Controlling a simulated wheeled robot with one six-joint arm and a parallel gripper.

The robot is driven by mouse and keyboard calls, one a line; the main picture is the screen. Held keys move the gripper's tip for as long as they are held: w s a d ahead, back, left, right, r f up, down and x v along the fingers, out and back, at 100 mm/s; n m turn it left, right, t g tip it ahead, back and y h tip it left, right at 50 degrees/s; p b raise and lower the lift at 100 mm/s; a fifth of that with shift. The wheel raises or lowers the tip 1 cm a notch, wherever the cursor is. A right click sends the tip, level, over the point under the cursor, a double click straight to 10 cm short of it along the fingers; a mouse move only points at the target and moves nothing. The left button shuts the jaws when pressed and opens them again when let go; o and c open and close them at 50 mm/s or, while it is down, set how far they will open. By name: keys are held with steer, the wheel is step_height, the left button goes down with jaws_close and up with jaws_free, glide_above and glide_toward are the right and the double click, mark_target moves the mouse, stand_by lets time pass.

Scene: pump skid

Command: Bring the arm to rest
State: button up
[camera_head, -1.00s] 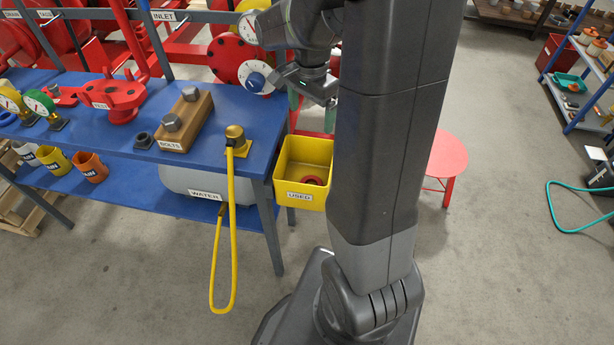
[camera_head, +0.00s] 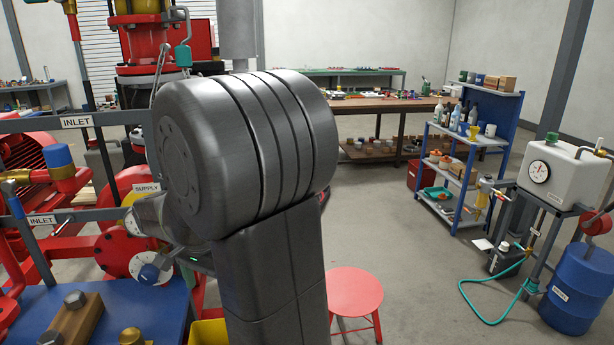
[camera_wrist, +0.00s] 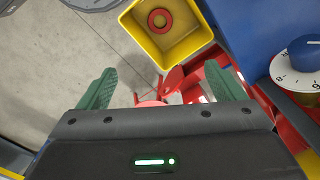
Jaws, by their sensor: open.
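My gripper (camera_wrist: 165,88) shows in the wrist view with its two green fingers wide apart and nothing between them. Below it in that view are a yellow bin (camera_wrist: 190,45) with a red ring (camera_wrist: 160,21) inside, red metalwork and grey floor. In the head view my own arm fills the middle of the picture and hides my gripper's fingers. A corner of the yellow bin (camera_head: 208,332) shows at the bottom, beside my arm.
A blue bench (camera_head: 150,305) with a bolt block (camera_head: 75,325) is at the lower left. Red pump pipework and a dial (camera_head: 143,266) stand close behind my arm. A red stool (camera_head: 355,292) is to the right. Open floor lies beyond it, before the shelf (camera_head: 465,165) and blue drum (camera_head: 577,285).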

step_height(320, 180, down, 13)
steer(key=shift+r+p, duration=1.3)
steer(key=shift+r, duration=0.7)
